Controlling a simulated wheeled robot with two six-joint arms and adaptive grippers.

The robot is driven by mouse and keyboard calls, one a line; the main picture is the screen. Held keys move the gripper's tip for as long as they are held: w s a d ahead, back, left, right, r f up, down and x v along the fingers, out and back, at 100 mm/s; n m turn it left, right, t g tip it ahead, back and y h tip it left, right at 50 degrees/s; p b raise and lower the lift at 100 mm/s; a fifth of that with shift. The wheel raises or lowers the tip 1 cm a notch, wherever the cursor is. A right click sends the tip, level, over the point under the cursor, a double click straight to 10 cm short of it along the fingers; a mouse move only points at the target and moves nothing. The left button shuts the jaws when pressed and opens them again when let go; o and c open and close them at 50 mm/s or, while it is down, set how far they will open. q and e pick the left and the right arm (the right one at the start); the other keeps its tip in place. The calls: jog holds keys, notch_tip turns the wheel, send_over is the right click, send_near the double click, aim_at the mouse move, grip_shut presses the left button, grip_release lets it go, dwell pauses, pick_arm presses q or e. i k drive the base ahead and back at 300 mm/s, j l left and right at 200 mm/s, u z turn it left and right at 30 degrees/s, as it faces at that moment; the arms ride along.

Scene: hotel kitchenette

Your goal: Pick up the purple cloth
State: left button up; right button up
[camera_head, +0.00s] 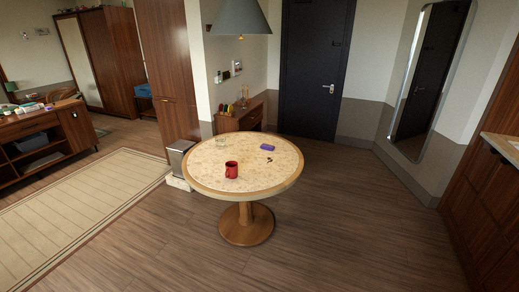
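A small purple folded cloth (267,147) lies on the round table (208,168), toward its far right side. The table has a pale top with a wooden rim and one central leg. Neither my left nor my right gripper shows in the head view. Nothing is touching the cloth except the table top beneath it.
A red mug (231,170) stands near the table's front, and small dark items (269,160) lie near the cloth. A clear glass item (221,142) is at the back left. A metal bin (180,160) stands left of the table. The floor in front and right is clear.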

aim_at(264, 146)
jog(key=i+l+u, duration=0.25)
jog(key=i+u, duration=0.2)
jog(key=i+l+u, duration=0.35)
jog(key=u, duration=0.15)
